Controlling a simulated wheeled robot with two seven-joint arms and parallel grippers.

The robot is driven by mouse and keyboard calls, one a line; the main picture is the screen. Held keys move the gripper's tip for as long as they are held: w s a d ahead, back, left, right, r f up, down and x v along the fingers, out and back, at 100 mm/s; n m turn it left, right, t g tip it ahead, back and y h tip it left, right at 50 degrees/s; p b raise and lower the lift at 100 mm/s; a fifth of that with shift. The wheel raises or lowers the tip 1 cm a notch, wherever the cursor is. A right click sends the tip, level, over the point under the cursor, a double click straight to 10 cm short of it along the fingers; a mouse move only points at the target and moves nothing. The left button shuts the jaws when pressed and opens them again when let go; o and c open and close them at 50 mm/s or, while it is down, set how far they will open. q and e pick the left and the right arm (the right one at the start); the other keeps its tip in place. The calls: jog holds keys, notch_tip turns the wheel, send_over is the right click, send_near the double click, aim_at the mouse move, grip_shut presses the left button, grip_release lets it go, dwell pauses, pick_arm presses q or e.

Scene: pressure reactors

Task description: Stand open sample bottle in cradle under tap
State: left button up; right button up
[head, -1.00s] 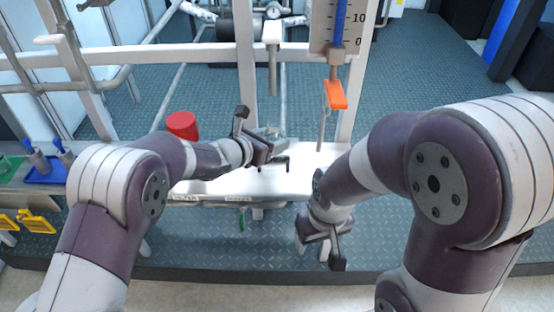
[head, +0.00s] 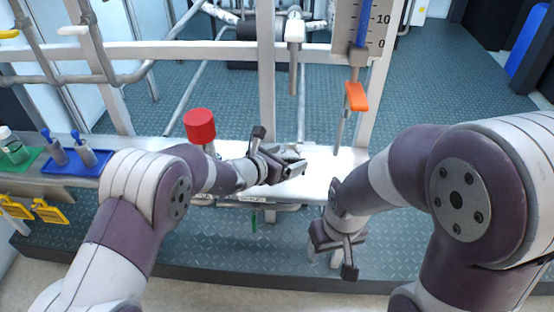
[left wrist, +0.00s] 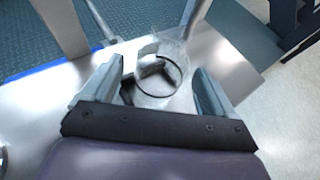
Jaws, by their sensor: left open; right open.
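My left gripper (head: 292,166) is open over the white bench (head: 325,165). In the left wrist view a clear, open-topped vessel with a dark ring, seemingly the sample bottle (left wrist: 178,48), shows between and beyond the open fingers (left wrist: 160,88). It looks upright; whether the fingers touch it, and what it stands on, I cannot tell. In the head view it is hardly visible behind the gripper. A tap with an orange handle (head: 356,96) and a thin down-tube is to the right. The cradle cannot be made out. My right gripper (head: 345,258) is open and empty, low in front of the bench.
A red cylinder (head: 200,125) stands left of the gripper. A grey nozzle (head: 294,70) hangs above it. At far left are a blue tray (head: 72,166) with blue-tipped items and a white-capped bottle (head: 12,146) on a green mat. White frame posts (head: 266,75) rise behind the bench.

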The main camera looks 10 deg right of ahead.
pick_arm(q)
jog(key=p+v, duration=0.2)
jog(key=v, duration=0.9)
jog(key=s+a+f+m+g+y, duration=0.35)
jog(key=s+a+m+g, duration=0.25)
jog(key=s+a+m, duration=0.5)
jog(key=s+a+m+y, duration=0.7)
jog(key=s+a+m, duration=0.2)
jog(key=a+m, duration=0.5)
jog(key=shift+m, duration=0.4)
